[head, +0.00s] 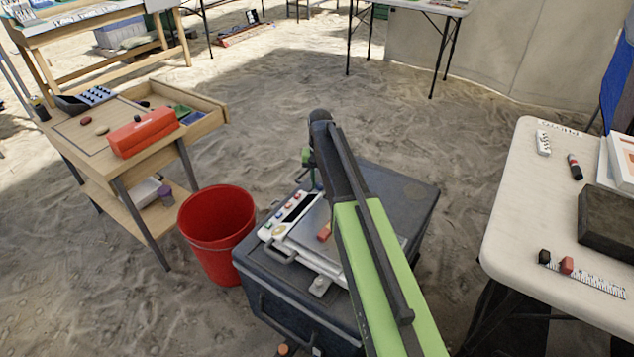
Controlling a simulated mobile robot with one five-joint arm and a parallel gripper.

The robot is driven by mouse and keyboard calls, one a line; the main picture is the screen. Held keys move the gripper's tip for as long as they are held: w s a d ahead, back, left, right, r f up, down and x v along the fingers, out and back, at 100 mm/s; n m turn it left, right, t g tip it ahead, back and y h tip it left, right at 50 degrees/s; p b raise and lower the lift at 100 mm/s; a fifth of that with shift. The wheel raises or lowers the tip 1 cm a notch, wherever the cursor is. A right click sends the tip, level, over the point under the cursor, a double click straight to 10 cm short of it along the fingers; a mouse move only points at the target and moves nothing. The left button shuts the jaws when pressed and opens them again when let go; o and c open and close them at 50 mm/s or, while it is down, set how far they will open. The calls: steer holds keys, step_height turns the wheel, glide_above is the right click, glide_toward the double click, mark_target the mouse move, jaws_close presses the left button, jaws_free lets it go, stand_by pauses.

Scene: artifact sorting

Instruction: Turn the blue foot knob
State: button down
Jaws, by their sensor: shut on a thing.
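A white weighing device (330,250) with a grey plate sits on a dark case (405,190). Its control strip (290,215) has coloured buttons and a dark display. My gripper (316,182) points down at the device's far left corner, partly hidden by my arm. It appears shut on the blue foot knob (319,187), of which only a small bit of blue shows. The knob's turn angle cannot be made out.
A red bucket (218,235) stands close left of the case. A wooden table (140,165) with an orange-red box (143,132) is farther left. A white table (520,215) is at right. Sandy ground is open behind the case. My arm hides the device's right part.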

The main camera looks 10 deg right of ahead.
mark_target(319, 184)
stand_by(0.5)
steer(key=c, duration=1.1)
jaws_free()
step_height(319, 184, up, 18)
steer(key=p, duration=1.7)
steer(key=shift+f, duration=0.25)
